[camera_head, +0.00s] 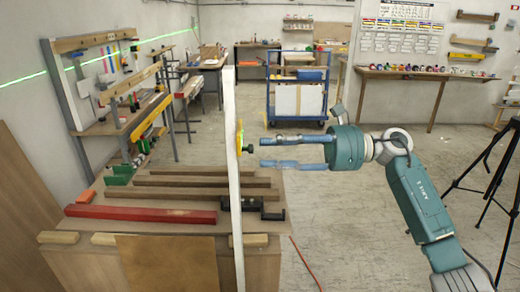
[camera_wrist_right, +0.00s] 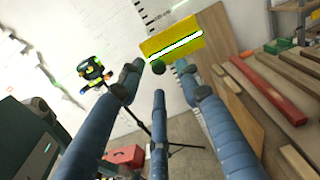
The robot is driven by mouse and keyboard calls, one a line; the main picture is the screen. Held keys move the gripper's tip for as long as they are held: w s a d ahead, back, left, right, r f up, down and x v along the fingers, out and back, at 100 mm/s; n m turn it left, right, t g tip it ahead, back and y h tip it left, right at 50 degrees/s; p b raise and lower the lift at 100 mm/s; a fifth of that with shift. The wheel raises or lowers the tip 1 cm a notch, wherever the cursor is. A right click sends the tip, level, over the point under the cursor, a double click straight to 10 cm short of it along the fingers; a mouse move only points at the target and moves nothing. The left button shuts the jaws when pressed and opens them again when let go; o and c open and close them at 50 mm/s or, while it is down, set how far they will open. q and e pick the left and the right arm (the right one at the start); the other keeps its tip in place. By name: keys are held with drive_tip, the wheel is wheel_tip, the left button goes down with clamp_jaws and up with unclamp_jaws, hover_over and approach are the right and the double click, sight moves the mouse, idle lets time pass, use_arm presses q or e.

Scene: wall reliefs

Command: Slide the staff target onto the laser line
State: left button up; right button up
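The white staff (camera_head: 234,215) stands upright in the middle of the head view, seen nearly edge-on. The yellow target (camera_head: 240,134) is on its right side, with a dark knob (camera_head: 248,149). In the right wrist view the yellow target (camera_wrist_right: 160,45) faces me, crossed by a bright white stripe with green edges; I cannot tell whether this is laser light. The dark green knob (camera_wrist_right: 158,67) is below it. My right gripper (camera_head: 264,151) is open and empty, its fingers pointing left at the knob, a small gap apart. My left gripper is not in view.
A green laser line (camera_head: 25,78) runs along the left wall. A green-lit device (camera_wrist_right: 92,70) stands on a tripod in the right wrist view. A bench with a red beam (camera_head: 140,214) and dark beams lies left of the staff. A black tripod (camera_head: 497,180) stands far right.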

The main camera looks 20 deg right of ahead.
drive_tip(key=v, duration=0.9)
drive_tip(key=shift+a, duration=0.15)
